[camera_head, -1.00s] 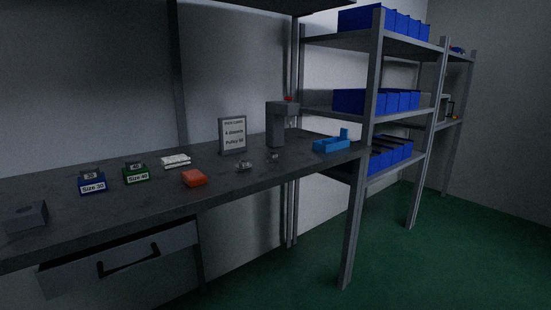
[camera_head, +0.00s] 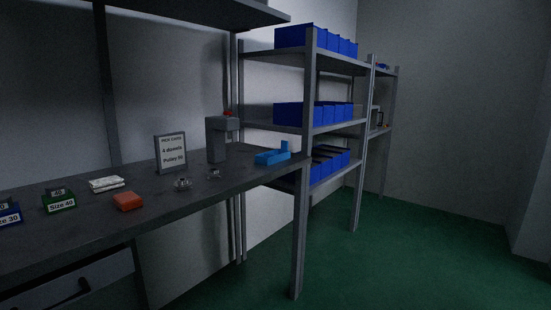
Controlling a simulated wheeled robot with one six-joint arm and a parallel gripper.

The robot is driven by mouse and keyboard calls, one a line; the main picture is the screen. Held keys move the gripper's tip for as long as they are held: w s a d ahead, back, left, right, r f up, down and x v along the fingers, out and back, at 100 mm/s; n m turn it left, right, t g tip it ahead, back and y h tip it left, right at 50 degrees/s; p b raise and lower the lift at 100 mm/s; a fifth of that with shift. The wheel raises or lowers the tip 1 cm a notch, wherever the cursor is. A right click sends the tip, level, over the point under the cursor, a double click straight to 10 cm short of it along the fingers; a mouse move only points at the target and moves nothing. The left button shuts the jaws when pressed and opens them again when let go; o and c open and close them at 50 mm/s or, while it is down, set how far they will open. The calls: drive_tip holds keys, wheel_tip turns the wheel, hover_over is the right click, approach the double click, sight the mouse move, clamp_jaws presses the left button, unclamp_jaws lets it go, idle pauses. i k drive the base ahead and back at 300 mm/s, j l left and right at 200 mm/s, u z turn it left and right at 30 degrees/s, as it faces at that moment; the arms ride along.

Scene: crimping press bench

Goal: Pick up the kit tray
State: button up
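A light-blue tray-like piece (camera_head: 270,158) with a raised block at its right end sits at the right end of the dark workbench (camera_head: 215,178). It is the thing that looks most like the kit tray, though its contents are too small to tell. It stands apart from the grey press (camera_head: 216,139) to its left. My gripper is not in view.
A sign (camera_head: 171,153), small metal parts (camera_head: 183,184), an orange block (camera_head: 128,201), a white item (camera_head: 106,184) and a green Size 40 box (camera_head: 59,200) stand on the bench. A shelf rack (camera_head: 302,230) with blue bins adjoins it. Green floor (camera_head: 400,260) is clear at right.

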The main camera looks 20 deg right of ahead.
sight(274, 152)
drive_tip(key=i+l, duration=0.4)
drive_tip(key=i+l+z, duration=0.1)
drive_tip(key=i+l, duration=0.25)
drive_tip(key=i, duration=0.2)
drive_tip(key=i+l, duration=0.35)
drive_tip(key=i, duration=0.15)
drive_tip(key=i+l, duration=0.35)
drive_tip(key=i, duration=0.15)
drive_tip(key=i+l+z, duration=0.1)
drive_tip(key=i+l, duration=0.25)
drive_tip(key=i, duration=0.15)
